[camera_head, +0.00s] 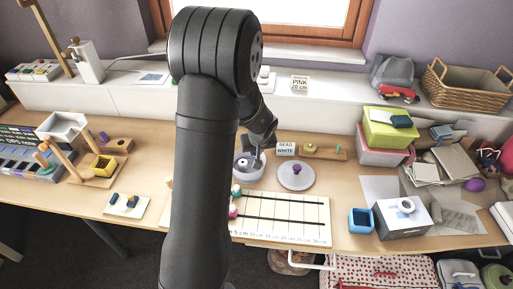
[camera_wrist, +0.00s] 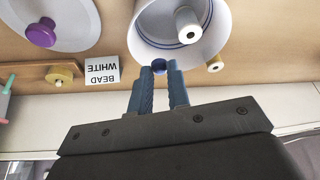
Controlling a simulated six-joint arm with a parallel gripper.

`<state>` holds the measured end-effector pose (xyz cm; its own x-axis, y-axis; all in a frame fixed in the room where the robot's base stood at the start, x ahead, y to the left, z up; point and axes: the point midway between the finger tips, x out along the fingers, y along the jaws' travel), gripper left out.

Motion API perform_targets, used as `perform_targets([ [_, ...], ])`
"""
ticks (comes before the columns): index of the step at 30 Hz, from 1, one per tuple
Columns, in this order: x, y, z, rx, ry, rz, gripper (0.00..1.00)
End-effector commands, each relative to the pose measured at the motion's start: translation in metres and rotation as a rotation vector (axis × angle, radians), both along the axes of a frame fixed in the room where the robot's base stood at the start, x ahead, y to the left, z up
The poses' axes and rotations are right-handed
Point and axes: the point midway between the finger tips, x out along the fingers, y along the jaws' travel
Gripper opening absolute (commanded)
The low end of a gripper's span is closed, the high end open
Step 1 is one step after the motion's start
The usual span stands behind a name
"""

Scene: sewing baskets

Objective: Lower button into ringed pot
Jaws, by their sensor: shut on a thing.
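A white pot (camera_head: 248,170) stands on the table in mid-view, partly hidden by my arm. In the wrist view the pot (camera_wrist: 143,36) opens toward the camera, and a white piece with a dark hole (camera_wrist: 187,25) shows inside it. My gripper (camera_head: 257,157) is at the pot's back right side.
A round pale lid with a purple knob (camera_head: 296,175) lies right of the pot. A "BEAD WHITE" card (camera_head: 286,149) and a wooden strip with a yellow knob (camera_head: 324,153) stand behind the lid. A lined measuring board (camera_head: 285,213) lies in front.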

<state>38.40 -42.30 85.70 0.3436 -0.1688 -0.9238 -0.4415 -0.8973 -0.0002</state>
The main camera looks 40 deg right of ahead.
Motion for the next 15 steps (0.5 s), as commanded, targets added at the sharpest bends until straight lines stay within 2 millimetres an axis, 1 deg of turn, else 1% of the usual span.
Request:
perform_targets([
  [15,0.000,0.000,-0.027,0.000,0.001,0.000,0.00],
])
